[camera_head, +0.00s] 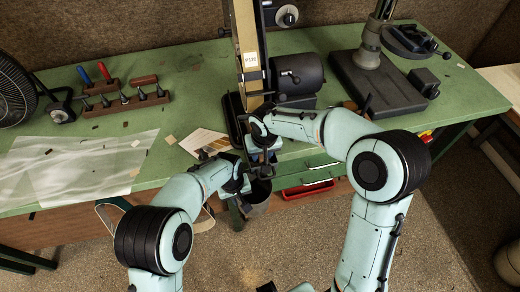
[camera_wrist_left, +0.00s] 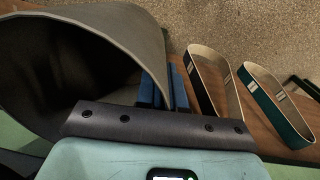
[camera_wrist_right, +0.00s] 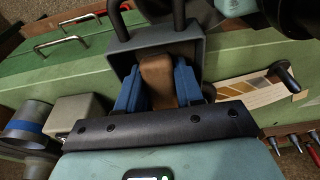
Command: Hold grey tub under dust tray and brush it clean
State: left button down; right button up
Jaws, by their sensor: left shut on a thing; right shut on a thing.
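The grey tub (camera_head: 258,198) is below the bench edge in the head view. It fills the left of the left wrist view (camera_wrist_left: 145,28), its open mouth showing a dark inside. My left gripper (camera_head: 243,182) is shut on the tub's wall; its blue fingers (camera_wrist_left: 167,90) are beside the rim. My right gripper (camera_head: 262,140) is above the tub, shut on a brown brush handle (camera_wrist_right: 158,82). In the right wrist view the handle reaches into a grey box-shaped dust tray (camera_wrist_right: 196,52). The bristles and any dust are hidden.
A belt sander (camera_head: 250,55) rises behind my grippers. A drill press base (camera_head: 375,80) stands right of it. A sandpaper card (camera_head: 203,141) and plastic sheet (camera_head: 80,165) lie left. Sanding belts (camera_wrist_left: 275,105) hang from the bench front.

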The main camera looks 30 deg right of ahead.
jog(key=shift+s+a, duration=0.1)
jog(key=shift+s, duration=0.35)
jog(key=shift+w+d, duration=0.2)
jog(key=shift+d, duration=0.3)
jog(key=shift+w+d, duration=0.15)
jog(key=shift+d, duration=0.3)
jog(key=shift+r, duration=0.1)
jog(key=shift+w+a, duration=0.2)
jog(key=shift+a, duration=0.6)
jog(key=shift+w+a, duration=0.15)
jog(key=shift+a, duration=0.6)
jog(key=shift+w+d, duration=0.1)
jog(key=shift+d, duration=0.05)
jog(key=shift+w+d, duration=0.45)
jog(key=shift+d, duration=0.25)
jog(key=shift+s+f, duration=0.1)
jog(key=shift+f, duration=0.1)
